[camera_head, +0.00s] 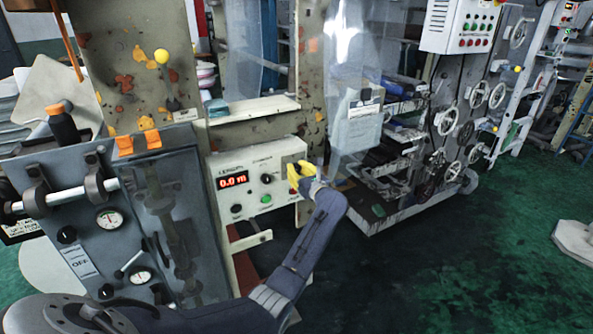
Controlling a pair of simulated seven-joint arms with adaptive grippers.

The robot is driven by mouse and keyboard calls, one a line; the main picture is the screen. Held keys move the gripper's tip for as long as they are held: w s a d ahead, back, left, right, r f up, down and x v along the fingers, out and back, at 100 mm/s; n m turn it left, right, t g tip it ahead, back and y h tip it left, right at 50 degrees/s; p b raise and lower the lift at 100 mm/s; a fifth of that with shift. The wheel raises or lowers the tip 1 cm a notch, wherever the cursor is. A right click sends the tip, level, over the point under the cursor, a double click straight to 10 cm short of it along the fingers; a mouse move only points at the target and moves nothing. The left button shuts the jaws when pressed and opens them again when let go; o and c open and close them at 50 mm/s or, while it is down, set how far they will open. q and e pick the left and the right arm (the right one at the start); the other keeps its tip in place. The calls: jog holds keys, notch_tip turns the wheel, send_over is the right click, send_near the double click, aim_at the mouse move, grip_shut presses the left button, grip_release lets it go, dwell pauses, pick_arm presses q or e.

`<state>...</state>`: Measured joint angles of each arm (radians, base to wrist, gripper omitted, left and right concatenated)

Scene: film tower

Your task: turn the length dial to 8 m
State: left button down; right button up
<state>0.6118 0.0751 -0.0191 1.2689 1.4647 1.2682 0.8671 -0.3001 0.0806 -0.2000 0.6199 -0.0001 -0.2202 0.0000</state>
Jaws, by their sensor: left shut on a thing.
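The light control panel (249,203) stands left of the picture's centre, with a label that reads LENGTH. Its red display (233,181) reads 0.0 m. A black knob (265,180), a green button (266,199) and another black knob (237,209) show on its face. My left gripper (300,176) is at the panel's right side, shut on what appears to be the length dial. A yellow part shows at its tips, and the gripper hides most of the held thing. My right gripper is not in view.
A grey cabinet with gauges (110,218) and a clamped bar stands to the left. A pale shelf (251,108) juts out above the panel. A machine with several handwheels (444,118) stands at the right. The green floor at the right is mostly open.

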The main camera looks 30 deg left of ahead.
pick_arm(q)
jog(key=shift+f, duration=0.15)
jog(key=shift+n, duration=0.5)
jog(key=c, duration=1)
grip_release()
jog(key=v, duration=1.2)
